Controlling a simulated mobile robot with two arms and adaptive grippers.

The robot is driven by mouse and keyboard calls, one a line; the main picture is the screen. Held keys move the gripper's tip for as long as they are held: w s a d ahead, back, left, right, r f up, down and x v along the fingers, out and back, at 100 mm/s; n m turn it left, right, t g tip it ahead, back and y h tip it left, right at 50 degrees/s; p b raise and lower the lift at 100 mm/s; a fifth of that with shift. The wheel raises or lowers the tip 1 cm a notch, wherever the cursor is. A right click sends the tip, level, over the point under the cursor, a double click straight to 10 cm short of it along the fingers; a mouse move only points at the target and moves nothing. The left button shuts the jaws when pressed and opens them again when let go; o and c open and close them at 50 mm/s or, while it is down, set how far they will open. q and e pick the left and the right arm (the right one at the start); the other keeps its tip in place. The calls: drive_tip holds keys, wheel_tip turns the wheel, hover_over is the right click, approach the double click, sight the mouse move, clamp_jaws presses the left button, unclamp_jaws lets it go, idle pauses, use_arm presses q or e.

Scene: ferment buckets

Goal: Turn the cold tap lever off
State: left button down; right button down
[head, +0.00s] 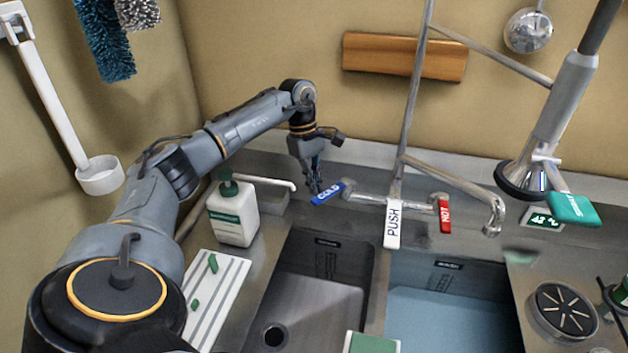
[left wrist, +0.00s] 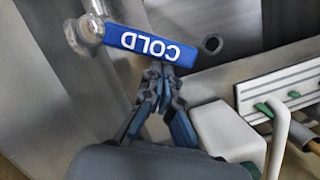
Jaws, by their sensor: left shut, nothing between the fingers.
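The cold tap lever (head: 328,193) is blue with white COLD lettering, at the left end of the tap behind the sinks. It points left and slightly toward the front. In the left wrist view the lever (left wrist: 150,46) runs across the top, attached to a metal tap body (left wrist: 88,30) at its left. My left gripper (head: 316,186) is shut and empty, fingers pointing down at the lever's free end. In the left wrist view its fingertips (left wrist: 158,75) are right at the lever's edge; I cannot tell whether they touch. My right gripper is not in view.
A white pump bottle (head: 233,212) stands below my left arm. The left basin (head: 315,290) is empty; the right basin (head: 450,315) holds bluish water.

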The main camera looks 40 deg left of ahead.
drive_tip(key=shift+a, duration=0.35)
